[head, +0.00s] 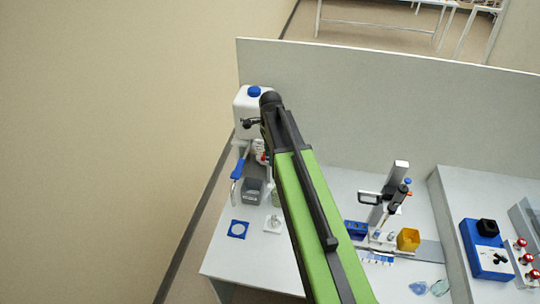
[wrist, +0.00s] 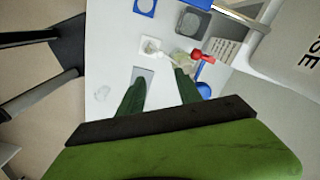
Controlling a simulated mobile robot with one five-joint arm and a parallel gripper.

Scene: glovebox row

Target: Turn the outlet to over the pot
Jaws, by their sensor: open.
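A white container with a blue cap (head: 254,92) stands at the back left of the bench; its lettered side fills the right of the wrist view (wrist: 292,55). Below it is what looks like the outlet, a metal tube with a blue sleeve (head: 238,168), also at the top of the wrist view (wrist: 238,16). A dark grey square vessel (head: 252,190), possibly the pot, stands right of the tube; it shows in the wrist view too (wrist: 190,22). My gripper (wrist: 160,88) is open with nothing between its fingers, apart from the tube. My arm hides part of the bench in the head view.
A blue square with a white disc (head: 239,229) and a small white item (head: 273,223) lie in front. A red part (wrist: 202,55) is beside the right fingertip. A grey partition (head: 400,110) closes the back. A stand (head: 378,212) and yellow bin (head: 408,239) are at right.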

